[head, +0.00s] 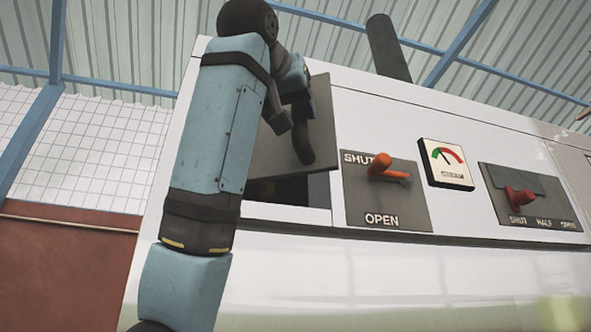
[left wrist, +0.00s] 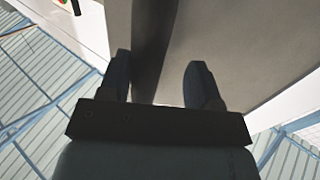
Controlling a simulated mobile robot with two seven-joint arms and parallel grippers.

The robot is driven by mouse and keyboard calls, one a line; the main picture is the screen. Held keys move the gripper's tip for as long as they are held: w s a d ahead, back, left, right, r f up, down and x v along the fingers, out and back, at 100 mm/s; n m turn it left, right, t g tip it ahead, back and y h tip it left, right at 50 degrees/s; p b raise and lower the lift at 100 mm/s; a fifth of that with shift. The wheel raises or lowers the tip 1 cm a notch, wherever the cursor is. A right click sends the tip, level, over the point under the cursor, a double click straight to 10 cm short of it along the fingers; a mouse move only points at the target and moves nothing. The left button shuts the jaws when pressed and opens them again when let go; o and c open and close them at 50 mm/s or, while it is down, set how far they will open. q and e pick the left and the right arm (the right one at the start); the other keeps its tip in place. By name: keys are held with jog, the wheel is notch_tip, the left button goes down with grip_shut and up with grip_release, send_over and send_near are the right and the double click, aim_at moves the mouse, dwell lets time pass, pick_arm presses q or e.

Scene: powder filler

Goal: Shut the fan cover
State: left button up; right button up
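The fan cover (head: 318,125) is a flat grey panel on the white machine's front, in the middle of the head view. It stands out at an angle, with part of a dark opening (head: 285,192) showing below it. A dark upright bar, apparently its handle (head: 305,150), is on its face. My left gripper (head: 290,122) is at the cover's face beside this bar. In the left wrist view, the cover (left wrist: 235,45) fills the upper middle. The fingers (left wrist: 160,80) are spread apart there, with the dark bar between them in the picture. Contact cannot be told. My right gripper is not in view.
Right of the cover are a SHUT/OPEN plate with an orange lever (head: 388,173), a gauge (head: 446,164), and a SHUT/HALF/OPEN plate with a red lever (head: 520,197). A dark pipe (head: 388,48) rises behind the machine. The space left of the machine is clear.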

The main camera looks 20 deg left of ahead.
pick_arm(q)
jog(key=shift+s+d+b, duration=0.2)
jog(key=shift+s+d, duration=0.05)
jog(key=shift+s, duration=0.45)
jog(key=shift+s+d+b, duration=0.15)
jog(key=shift+s+d, duration=0.05)
jog(key=shift+s, duration=0.45)
jog(key=shift+s+d+b, duration=0.2)
jog(key=shift+s+d, duration=0.05)
jog(key=shift+s, duration=0.45)
jog(key=shift+s+d+f, duration=0.1)
jog(key=shift+s+d, duration=0.15)
jog(key=shift+s, duration=0.55)
jog(key=s+d+b, duration=0.3)
jog(key=s+b, duration=0.3)
jog(key=s, duration=0.1)
jog(key=shift+s, duration=0.2)
jog(key=shift+a, duration=0.1)
